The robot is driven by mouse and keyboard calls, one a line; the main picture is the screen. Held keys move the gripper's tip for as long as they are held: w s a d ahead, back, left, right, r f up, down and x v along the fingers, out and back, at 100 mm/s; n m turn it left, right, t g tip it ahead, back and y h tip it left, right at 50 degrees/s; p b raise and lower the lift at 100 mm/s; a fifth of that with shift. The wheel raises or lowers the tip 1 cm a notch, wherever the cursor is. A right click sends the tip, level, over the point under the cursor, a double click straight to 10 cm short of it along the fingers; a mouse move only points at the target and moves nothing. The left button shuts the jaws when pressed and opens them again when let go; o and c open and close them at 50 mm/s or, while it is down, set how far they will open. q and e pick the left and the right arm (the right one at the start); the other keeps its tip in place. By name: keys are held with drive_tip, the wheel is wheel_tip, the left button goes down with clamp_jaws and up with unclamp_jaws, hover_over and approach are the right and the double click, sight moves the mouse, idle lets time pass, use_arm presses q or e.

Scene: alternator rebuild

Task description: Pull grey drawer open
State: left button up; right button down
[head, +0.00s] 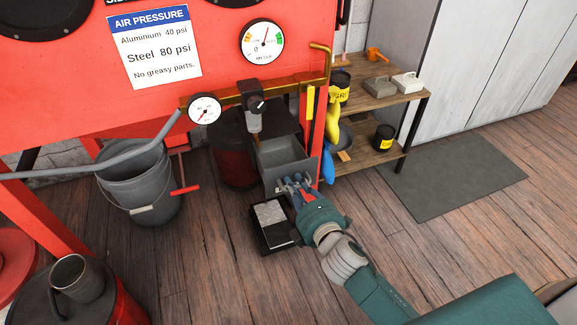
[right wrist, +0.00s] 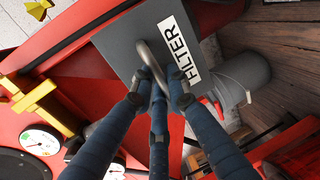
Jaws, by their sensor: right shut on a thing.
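The grey drawer (head: 281,152) is under the red cabinet and stands out from its dark housing, with its inside showing from above. In the right wrist view its grey front (right wrist: 128,50) bears a white FILTER label (right wrist: 179,52) and a curved metal handle (right wrist: 148,52). My right gripper (head: 290,184) is at the drawer front in the head view. In the right wrist view its blue fingers (right wrist: 163,92) are closed around the handle. How far the drawer is out at its rear is hidden. My left gripper is not in view.
A black tray (head: 262,238) sits on the floor just below the drawer. A grey bucket (head: 140,185) stands to the left. A wooden shelf (head: 400,103) with cans and small items stands to the right. A grey mat (head: 460,175) lies on open floor.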

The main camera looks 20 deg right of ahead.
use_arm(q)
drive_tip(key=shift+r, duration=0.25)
use_arm(e)
drive_tip(key=s, duration=0.3)
drive_tip(key=shift+s+f, duration=0.2)
drive_tip(key=c, duration=1.8)
unclamp_jaws()
drive_tip(key=shift+o, duration=0.2)
drive_tip(key=shift+r, duration=0.1)
drive_tip(key=v, duration=1.2)
